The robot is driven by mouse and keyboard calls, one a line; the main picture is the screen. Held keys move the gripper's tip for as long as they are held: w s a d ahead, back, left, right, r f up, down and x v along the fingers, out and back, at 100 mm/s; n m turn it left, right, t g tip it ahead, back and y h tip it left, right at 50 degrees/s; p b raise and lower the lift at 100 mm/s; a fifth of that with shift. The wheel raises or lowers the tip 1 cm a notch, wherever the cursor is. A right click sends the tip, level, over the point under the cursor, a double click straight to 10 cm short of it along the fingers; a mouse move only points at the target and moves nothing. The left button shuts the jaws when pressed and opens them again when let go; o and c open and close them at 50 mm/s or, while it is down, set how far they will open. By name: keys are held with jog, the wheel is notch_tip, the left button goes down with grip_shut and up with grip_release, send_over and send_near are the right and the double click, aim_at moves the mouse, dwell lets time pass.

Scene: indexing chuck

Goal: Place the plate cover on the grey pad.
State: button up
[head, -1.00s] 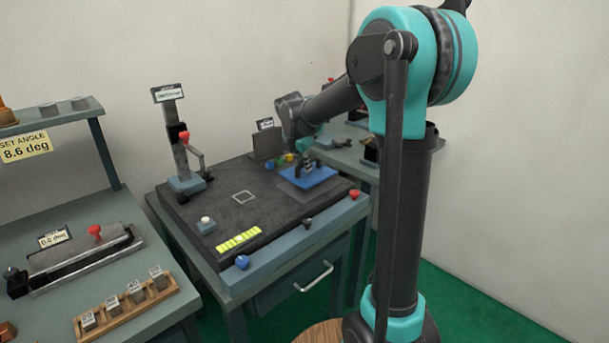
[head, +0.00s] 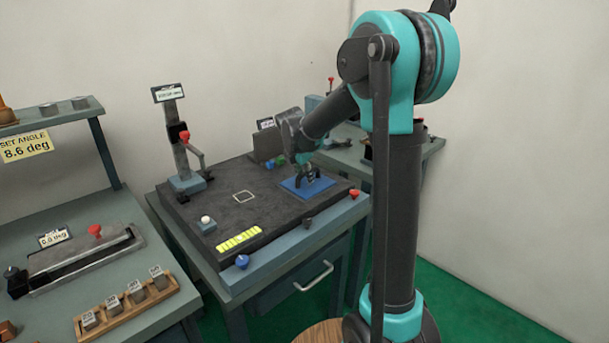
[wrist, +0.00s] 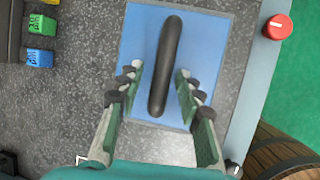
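The plate cover is a flat blue plate (head: 301,191) with a black bar handle (wrist: 167,65). It lies flat on the dark work surface near its right end; the blue plate also shows in the wrist view (wrist: 204,40). My gripper (wrist: 155,76) is open, with one finger on each side of the handle and gaps visible between. In the head view my gripper (head: 308,178) is low over the cover.
Green (wrist: 41,25) and blue (wrist: 40,58) blocks lie left of the cover. A red knob (wrist: 278,27) is on the bench edge to its right. A stand with a red knob (head: 184,136) rises at the back left. The surface around the outlined white square (head: 243,197) is clear.

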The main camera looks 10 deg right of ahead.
jog(key=shift+r, duration=0.1)
jog(key=v, duration=1.2)
jog(key=s+d+f+m, duration=0.2)
jog(key=s+f+m, duration=0.1)
jog(key=s+m, duration=0.1)
jog(key=s+d+f+m, duration=0.2)
jog(key=s+f+m, duration=0.2)
jog(key=s+d+f+m+y, duration=0.1)
jog(key=s+d+f+m, duration=0.2)
jog(key=s+f+m, duration=0.1)
jog(key=shift+s, duration=0.55)
jog(key=s+d+f+m+y, duration=0.1)
jog(key=s+d+f+m, duration=0.1)
jog(key=s+f+m, duration=0.8)
jog(key=s+m, duration=0.2)
jog(key=s, duration=0.2)
jog(key=shift+s+d+f+m, duration=0.2)
jog(key=shift+s+f+m, duration=0.1)
jog(key=shift+s+m, duration=0.1)
